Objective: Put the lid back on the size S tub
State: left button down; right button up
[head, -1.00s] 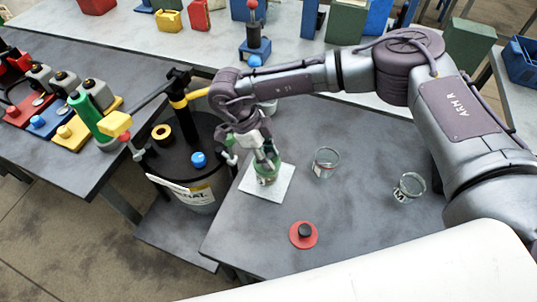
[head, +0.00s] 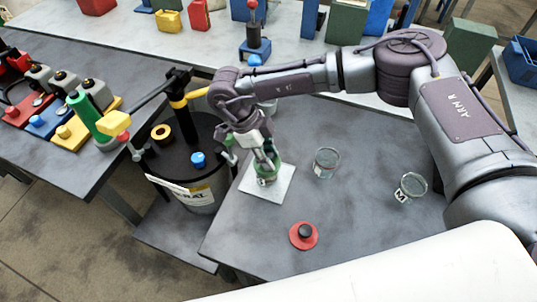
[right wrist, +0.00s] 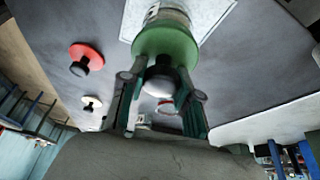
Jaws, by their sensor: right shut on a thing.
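A small clear tub (head: 266,181) with a label stands on a white square plate (head: 268,196) near the middle of the dark table. I cannot read its label here; part of it shows in the right wrist view (right wrist: 168,14). My right gripper (head: 265,155) is above this tub, shut on the dark knob of a green lid (right wrist: 166,42). The lid (head: 266,169) is at the tub's mouth; I cannot tell whether it is fully seated. The fingers hide part of the lid. My left gripper is not in view.
A clear tub (head: 327,163) and another marked M (head: 411,187) stand to the right. A red lid (head: 303,235) with a black knob lies near the table's front.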

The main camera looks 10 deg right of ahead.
jog(key=o, duration=1.5)
jog(key=shift+r, duration=0.1)
jog(key=shift+r+p, duration=1.6)
jog(key=shift+r, duration=1.85)
grip_shut()
